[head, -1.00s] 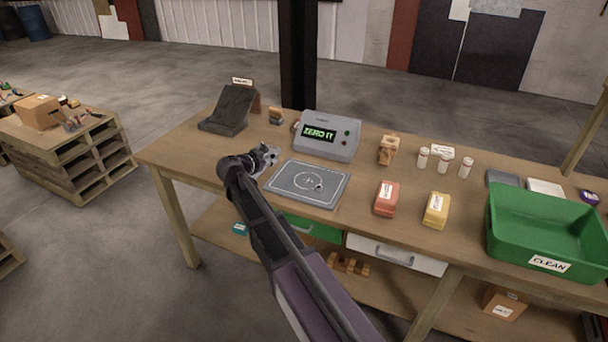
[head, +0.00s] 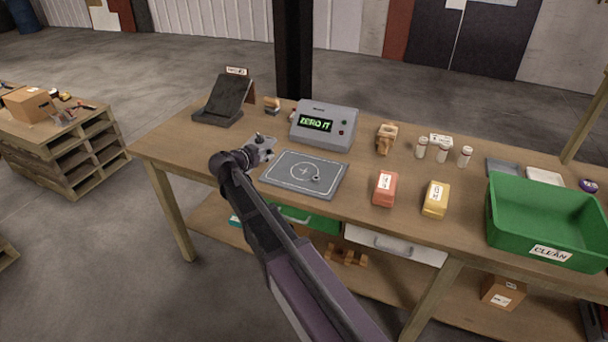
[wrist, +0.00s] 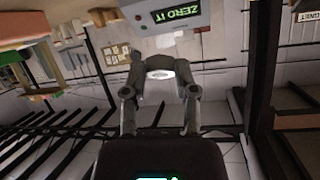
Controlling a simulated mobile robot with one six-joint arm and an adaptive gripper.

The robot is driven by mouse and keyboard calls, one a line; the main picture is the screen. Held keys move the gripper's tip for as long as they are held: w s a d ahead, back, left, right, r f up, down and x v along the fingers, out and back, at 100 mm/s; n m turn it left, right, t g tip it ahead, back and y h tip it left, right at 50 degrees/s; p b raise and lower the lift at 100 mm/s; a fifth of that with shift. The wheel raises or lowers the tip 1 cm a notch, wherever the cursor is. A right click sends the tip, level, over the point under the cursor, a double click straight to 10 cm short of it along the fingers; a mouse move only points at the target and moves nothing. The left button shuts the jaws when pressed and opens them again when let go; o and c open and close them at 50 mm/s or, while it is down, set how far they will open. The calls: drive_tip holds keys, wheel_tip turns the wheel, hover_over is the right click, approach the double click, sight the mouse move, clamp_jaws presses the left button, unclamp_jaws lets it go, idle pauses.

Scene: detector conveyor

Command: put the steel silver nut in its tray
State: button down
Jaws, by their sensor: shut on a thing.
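My gripper (head: 267,146) is over the bench just left of the grey plate and in front of the display box. In the wrist view my gripper (wrist: 160,75) is shut on a small, bright silvery piece (wrist: 160,73) that looks like the steel nut. The fingers partly hide it, and it is too small to make out in the head view. A small ring-like piece (head: 316,179) lies on the marked grey plate (head: 280,182). A grey tray (head: 503,168) and a white tray (head: 545,176) lie at the back right; I cannot tell which is the nut's.
The display box (head: 340,135) reads "ZERO IT". A red block (head: 384,190), a yellow block (head: 435,200), a wooden piece (head: 386,138) and several small bottles (head: 443,152) stand mid-bench. The green CLEAN bin (head: 510,235) fills the front right. A dark stand (head: 225,103) is back left.

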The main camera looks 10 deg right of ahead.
drive_tip(key=s+f+m+g+h+b, duration=0.1)
drive_tip(key=s+f+b, duration=0.5)
drive_tip(key=s, duration=0.6)
drive_tip(key=shift+s+a+f+m+g+h, duration=0.2)
drive_tip(key=shift+a+f+m+g+h, duration=0.1)
drive_tip(key=shift+f+m+g, duration=0.2)
drive_tip(key=shift+w, duration=0.1)
drive_tip(key=b, duration=0.2)
approach(295, 176)
drive_tip(key=d, duration=0.1)
drive_tip(key=w+d+r, duration=0.1)
drive_tip(key=d+r, duration=0.1)
drive_tip(key=shift+w+d, duration=0.15)
drive_tip(key=shift+w, duration=0.1)
drive_tip(key=shift+w+d, duration=0.25)
drive_tip(key=shift+w, duration=0.3)
wheel_tip(295, 176, down, 4)
drive_tip(key=b, duration=0.3)
drive_tip(key=shift+r, duration=0.2)
drive_tip(key=shift+f+b, duration=0.15)
drive_tip(key=shift+b, duration=0.15)
